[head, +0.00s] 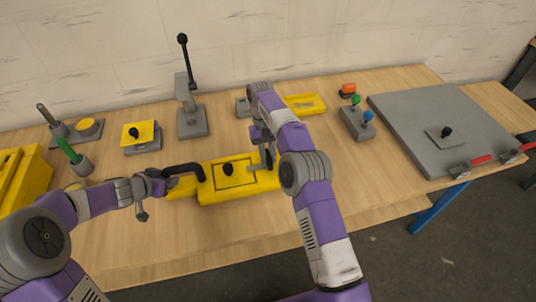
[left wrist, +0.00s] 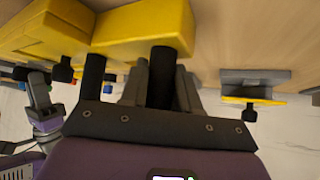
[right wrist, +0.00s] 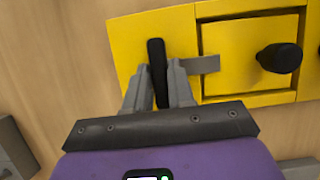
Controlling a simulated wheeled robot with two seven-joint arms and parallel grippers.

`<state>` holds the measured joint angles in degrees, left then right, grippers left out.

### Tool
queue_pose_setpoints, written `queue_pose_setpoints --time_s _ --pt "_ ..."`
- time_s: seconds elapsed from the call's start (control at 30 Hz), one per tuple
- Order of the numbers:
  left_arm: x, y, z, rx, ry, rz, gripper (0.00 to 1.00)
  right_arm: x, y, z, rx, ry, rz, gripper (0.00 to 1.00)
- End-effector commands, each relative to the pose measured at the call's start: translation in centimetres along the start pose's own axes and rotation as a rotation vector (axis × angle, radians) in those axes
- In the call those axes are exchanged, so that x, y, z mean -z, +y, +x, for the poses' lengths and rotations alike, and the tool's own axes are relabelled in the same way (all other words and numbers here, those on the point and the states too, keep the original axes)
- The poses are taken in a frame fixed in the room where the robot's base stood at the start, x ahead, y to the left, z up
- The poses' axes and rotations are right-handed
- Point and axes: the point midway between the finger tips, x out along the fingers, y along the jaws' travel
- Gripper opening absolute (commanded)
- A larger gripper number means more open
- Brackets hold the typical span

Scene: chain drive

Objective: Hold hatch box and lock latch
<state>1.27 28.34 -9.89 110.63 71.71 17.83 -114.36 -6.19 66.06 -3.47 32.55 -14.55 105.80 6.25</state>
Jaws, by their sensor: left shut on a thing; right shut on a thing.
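The yellow hatch box (head: 240,190) lies on the table in the middle of the head view. Its lid (right wrist: 230,38) is down in its frame and carries a black knob (right wrist: 279,58). My left gripper (head: 158,182) is shut on one leg of the black handle (left wrist: 162,75) at the box's left end. My right gripper (head: 264,150) is shut on the upright black latch lever (right wrist: 158,72) at the right end. In the right wrist view the grey latch bar (right wrist: 207,64) reaches over the lid's edge. My right gripper partly hides the latch in the head view.
A grey stand with a tall black-knobbed lever (head: 190,121) and a yellow-topped block (head: 139,133) stand behind the box. A green-handled piece (head: 80,165) is at left. A joystick block (head: 358,123) and a large grey panel (head: 430,110) are at right. The front table strip is clear.

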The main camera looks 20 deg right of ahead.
Motion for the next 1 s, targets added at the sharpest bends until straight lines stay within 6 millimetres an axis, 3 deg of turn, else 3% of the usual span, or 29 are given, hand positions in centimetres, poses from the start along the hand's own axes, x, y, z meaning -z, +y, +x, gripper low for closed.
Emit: queue_pose_setpoints --time_s 0.07,0.1,0.23,0.73,1.0 --pt "-0.02 0.08 0.03 -0.002 -0.001 0.001 0.00 -0.03 -0.09 -0.09 0.002 0.001 -0.001 0.00" --pt "-0.02 0.08 0.03 -0.002 -0.001 0.001 0.00 -0.03 -0.09 -0.09 0.002 0.001 -0.001 0.28" --pt "-0.02 0.08 0.04 -0.002 -0.001 0.000 0.00 -0.02 -0.06 -0.07 0.002 0.001 0.000 0.45" --pt "-0.03 0.08 0.03 -0.002 -0.001 0.000 0.00 -0.01 0.03 0.00 0.008 0.000 0.018 0.45" --pt "-0.04 0.08 0.03 -0.002 -0.001 0.000 0.00 -0.07 0.25 -0.02 0.098 0.000 0.231 0.45"
